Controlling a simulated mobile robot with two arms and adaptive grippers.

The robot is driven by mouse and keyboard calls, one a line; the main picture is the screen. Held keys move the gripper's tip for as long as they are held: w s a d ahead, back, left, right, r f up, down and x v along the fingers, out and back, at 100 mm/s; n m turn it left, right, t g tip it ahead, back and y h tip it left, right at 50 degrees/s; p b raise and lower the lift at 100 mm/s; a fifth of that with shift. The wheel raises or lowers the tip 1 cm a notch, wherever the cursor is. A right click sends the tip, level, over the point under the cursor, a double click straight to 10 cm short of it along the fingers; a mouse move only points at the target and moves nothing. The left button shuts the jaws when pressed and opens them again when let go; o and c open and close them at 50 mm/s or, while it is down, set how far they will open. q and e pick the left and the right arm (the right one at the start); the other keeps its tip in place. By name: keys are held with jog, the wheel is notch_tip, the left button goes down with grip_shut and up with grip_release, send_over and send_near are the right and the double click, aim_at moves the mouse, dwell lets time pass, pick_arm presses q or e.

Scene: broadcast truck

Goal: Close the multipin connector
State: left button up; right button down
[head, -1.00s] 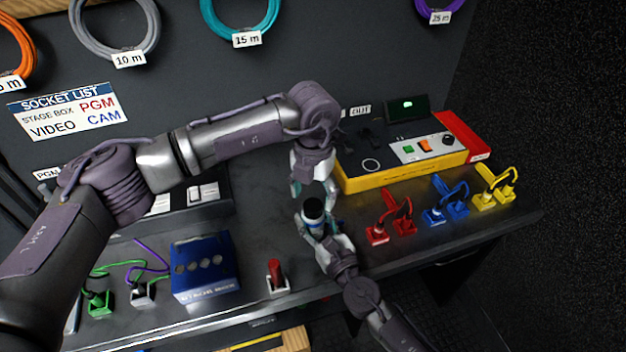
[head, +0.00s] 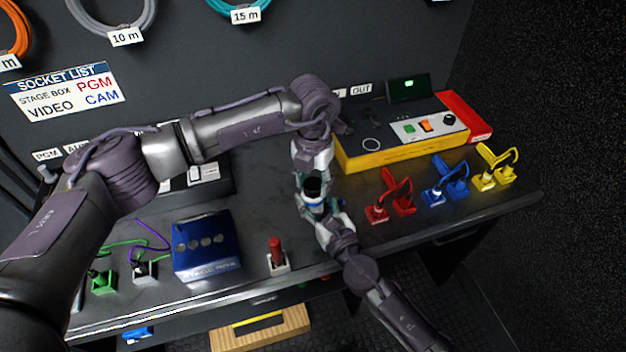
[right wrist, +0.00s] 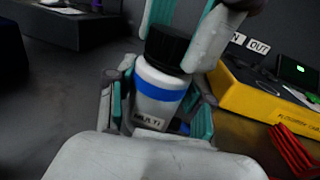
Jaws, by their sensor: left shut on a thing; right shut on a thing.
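The multipin connector (head: 316,203) is a white cylinder with a blue band and a black top; its label reads "MULTI" in the right wrist view (right wrist: 156,100). It stands roughly upright, slightly tilted in the wrist view. My right gripper (head: 319,209) is shut around its lower body; its teal-padded fingers flank it in the wrist view (right wrist: 158,112). My left gripper (head: 311,181) reaches down from above and is shut on the black cap (right wrist: 168,47), its fingers on either side of it. Whether the cap sits fully down on the body is hard to tell.
A yellow box (head: 400,154) with buttons stands behind right. Red (head: 391,207), blue (head: 446,188) and yellow (head: 494,170) plugs line the right side. The desk between is clear.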

pick_arm(q)
jog(key=m, duration=0.5)
jog(key=o, duration=1.3)
jog(key=shift+o, duration=0.2)
notch_tip(320, 180, up, 12)
pick_arm(e)
jog(key=shift+c, duration=1.8)
grip_release()
